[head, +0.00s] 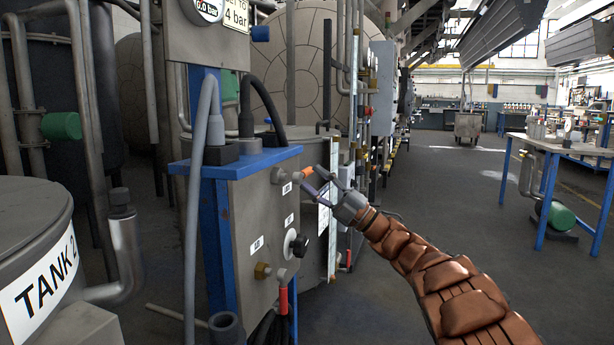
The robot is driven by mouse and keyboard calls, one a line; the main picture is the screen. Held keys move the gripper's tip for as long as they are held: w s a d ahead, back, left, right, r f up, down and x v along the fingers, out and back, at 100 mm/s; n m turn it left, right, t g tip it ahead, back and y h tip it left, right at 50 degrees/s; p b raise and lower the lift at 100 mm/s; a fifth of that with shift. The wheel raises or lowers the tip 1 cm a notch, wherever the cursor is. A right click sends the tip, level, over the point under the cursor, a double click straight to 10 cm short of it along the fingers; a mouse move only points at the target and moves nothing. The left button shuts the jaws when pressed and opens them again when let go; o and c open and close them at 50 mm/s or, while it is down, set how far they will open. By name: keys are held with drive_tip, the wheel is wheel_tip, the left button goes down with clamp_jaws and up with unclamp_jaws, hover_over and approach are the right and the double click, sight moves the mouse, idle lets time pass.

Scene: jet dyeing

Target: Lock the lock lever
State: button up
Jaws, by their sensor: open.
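A lever with an orange-red grip (301,174) sticks out from the upper part of a grey panel on a blue-framed cabinet (245,225). A second lever with a red grip (283,300) hangs down low on the same panel. I cannot tell from this view which one is the lock lever. My gripper (312,180) is open, with its fingers pointing left toward the upper lever. The fingertips are very close to that lever or overlap it in the picture; contact cannot be made out.
A black knob (298,245) and a brass fitting (262,271) project from the panel below. A thick grey hose (196,200) runs down the cabinet's left. The TANK 2 vessel (40,250) stands at front left. Floor (460,220) at right is open, up to a blue-legged table (548,190).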

drive_tip(key=v, duration=0.8)
drive_tip(key=shift+d+f, duration=0.15)
drive_tip(key=shift+d, duration=0.05)
